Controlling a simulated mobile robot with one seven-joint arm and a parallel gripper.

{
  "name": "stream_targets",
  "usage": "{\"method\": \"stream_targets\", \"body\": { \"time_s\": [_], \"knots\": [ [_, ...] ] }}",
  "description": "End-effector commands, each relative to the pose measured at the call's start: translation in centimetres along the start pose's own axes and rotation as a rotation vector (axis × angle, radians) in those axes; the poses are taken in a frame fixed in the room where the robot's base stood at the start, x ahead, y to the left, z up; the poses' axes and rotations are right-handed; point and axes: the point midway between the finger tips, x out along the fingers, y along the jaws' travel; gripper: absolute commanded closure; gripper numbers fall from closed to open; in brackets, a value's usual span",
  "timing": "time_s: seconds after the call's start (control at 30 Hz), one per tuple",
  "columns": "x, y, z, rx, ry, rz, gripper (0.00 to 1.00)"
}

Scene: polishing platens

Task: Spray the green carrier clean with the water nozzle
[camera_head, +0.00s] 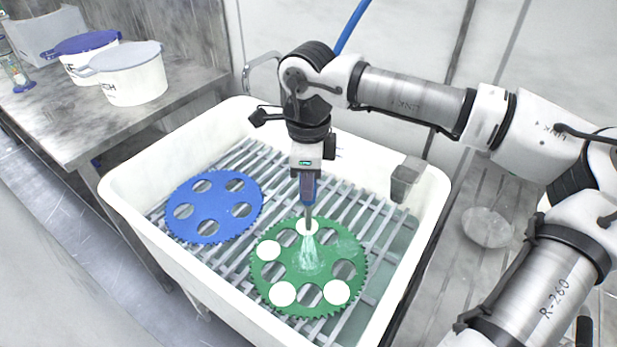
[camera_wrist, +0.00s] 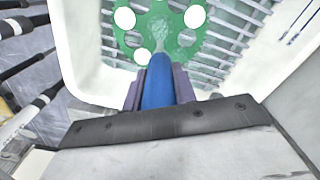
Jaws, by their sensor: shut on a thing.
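The green carrier (camera_head: 327,253) lies flat on the slatted rack in the white sink. It is a toothed disc with several round holes, some filled with white discs and some showing the rack. My gripper (camera_head: 307,176) is above the carrier's far edge, shut on the blue water nozzle (camera_head: 308,193), which points down. A pale water spray fans from the nozzle onto the middle of the carrier. In the wrist view the blue nozzle (camera_wrist: 158,82) sits between the purple-grey fingers (camera_wrist: 158,90), with the green carrier (camera_wrist: 128,38) beyond it.
A blue carrier (camera_head: 213,229) with open holes lies on the rack to the left. The white sink (camera_head: 124,181) has raised walls all round. A grey box (camera_head: 406,178) sits at its right rim. Two lidded tubs (camera_head: 130,83) stand on the bench at left. A blue hose (camera_head: 352,25) runs up behind my arm.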

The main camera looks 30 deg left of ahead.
Motion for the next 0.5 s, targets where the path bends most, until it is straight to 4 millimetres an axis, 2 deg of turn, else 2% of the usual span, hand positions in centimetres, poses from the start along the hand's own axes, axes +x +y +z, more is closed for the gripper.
{"method": "stream_targets", "body": {
  "time_s": [0.27,0.5],
  "knots": [
    [0.0,0.0,0.1,0.0,0.0,0.0,0.96],
    [0.1,-0.4,1.6,-0.001,0.0,-0.001,0.96]
  ]
}}
